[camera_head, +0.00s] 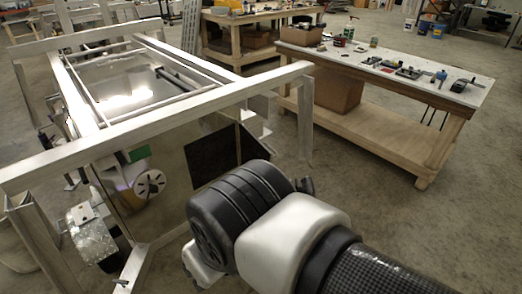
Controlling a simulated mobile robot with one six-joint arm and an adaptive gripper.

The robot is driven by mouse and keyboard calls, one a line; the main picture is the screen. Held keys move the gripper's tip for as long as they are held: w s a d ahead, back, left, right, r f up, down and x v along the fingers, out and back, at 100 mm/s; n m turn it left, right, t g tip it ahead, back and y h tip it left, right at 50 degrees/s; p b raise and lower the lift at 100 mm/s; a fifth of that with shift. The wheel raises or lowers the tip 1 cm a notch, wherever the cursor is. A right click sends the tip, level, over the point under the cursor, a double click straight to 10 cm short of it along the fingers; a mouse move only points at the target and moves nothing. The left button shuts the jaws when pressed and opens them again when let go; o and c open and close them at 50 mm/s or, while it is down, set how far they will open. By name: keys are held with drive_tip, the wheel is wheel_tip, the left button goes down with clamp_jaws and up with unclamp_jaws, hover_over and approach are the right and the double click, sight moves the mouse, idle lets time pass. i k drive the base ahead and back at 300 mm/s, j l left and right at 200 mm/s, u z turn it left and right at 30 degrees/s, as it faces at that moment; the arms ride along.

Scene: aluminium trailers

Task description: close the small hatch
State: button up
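The small hatch seems to be at the dark square area (213,157) on the near side panel of the aluminium trailer frame (150,128). A second dark strip borders it on the right, partly behind my arm. I cannot tell whether the dark area is a door or an opening, nor how far the hatch stands open. My arm reaches in from the lower right, and its black and white wrist joints are in front of the panel, just below and right of the dark square. My gripper's fingers do not show; the wrist hides that end.
A round white disc (149,184) and a metal tread plate (93,242) are on the trailer's left part. A wooden workbench (433,158) with tools and a cardboard box (339,90) on its lower shelf stands right. Concrete floor (385,215) is clear between bench and arm.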

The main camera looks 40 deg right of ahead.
sight(250, 148)
drive_tip(key=l, duration=0.5)
drive_tip(key=k+l+u, duration=0.1)
drive_tip(key=l, duration=0.35)
drive_tip(key=k+l, duration=0.1)
drive_tip(key=l, duration=0.35)
drive_tip(key=k+l+u, duration=0.15)
drive_tip(key=l, duration=0.8)
drive_tip(key=k+l+u, duration=0.1)
drive_tip(key=l, duration=0.35)
drive_tip(key=k+l+u, duration=0.1)
drive_tip(key=l, duration=0.35)
drive_tip(key=i, duration=0.15)
drive_tip(key=l+u, duration=0.05)
